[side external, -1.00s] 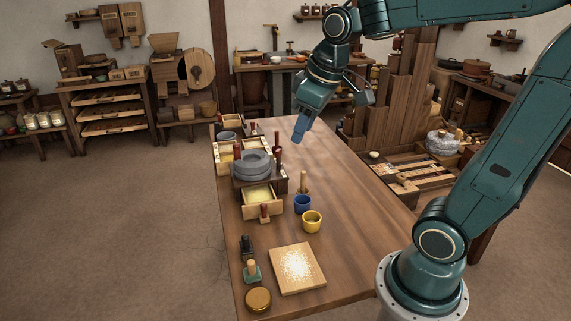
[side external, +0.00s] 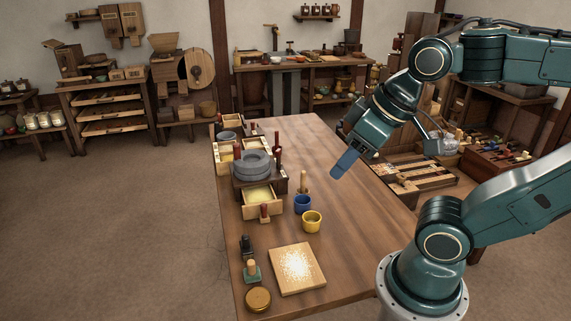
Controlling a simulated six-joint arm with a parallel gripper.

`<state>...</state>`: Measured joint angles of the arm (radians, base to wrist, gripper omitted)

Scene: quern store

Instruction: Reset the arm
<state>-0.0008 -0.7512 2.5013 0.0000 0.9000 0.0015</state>
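My gripper (side external: 343,166) hangs in the air above the right part of the wooden table (side external: 345,235), its blue fingers pointing down and to the left. The fingers overlap in this view, so I cannot tell whether they are open or shut. I see nothing held at their tips. The gripper is apart from the objects on the table.
A grey quern (side external: 252,166) with an open drawer (side external: 262,199) of yellow meal stands at the table's left. Nearby are a blue cup (side external: 303,204), a yellow cup (side external: 312,221) and a floury board (side external: 297,268). The table's right side is clear.

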